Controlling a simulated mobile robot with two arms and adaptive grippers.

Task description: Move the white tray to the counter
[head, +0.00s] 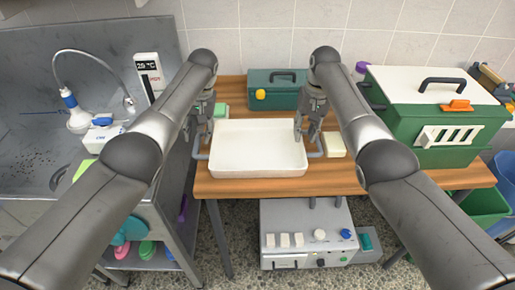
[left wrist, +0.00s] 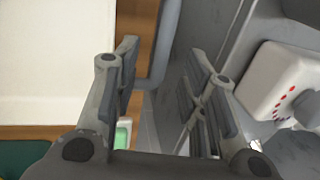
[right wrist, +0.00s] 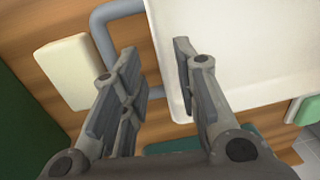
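The white tray (head: 258,168) sits flat on the wooden table, with a grey handle on its left side (head: 201,157) and another on its right side (head: 317,154). My left gripper (head: 201,137) is open over the left handle. In the left wrist view the handle (left wrist: 162,45) shows between the spread fingers (left wrist: 160,62). My right gripper (head: 307,136) is open at the right handle. In the right wrist view the handle (right wrist: 104,32) runs behind and between the fingers (right wrist: 157,58). I cannot tell if either gripper touches its handle.
A cream block (head: 334,146) lies right of the tray, and a green block (head: 221,110) lies behind it at left. A green toolbox (head: 285,96) stands behind the tray. A green and white carrier (head: 435,115) stands at right. A metal sink (head: 60,130) is at left.

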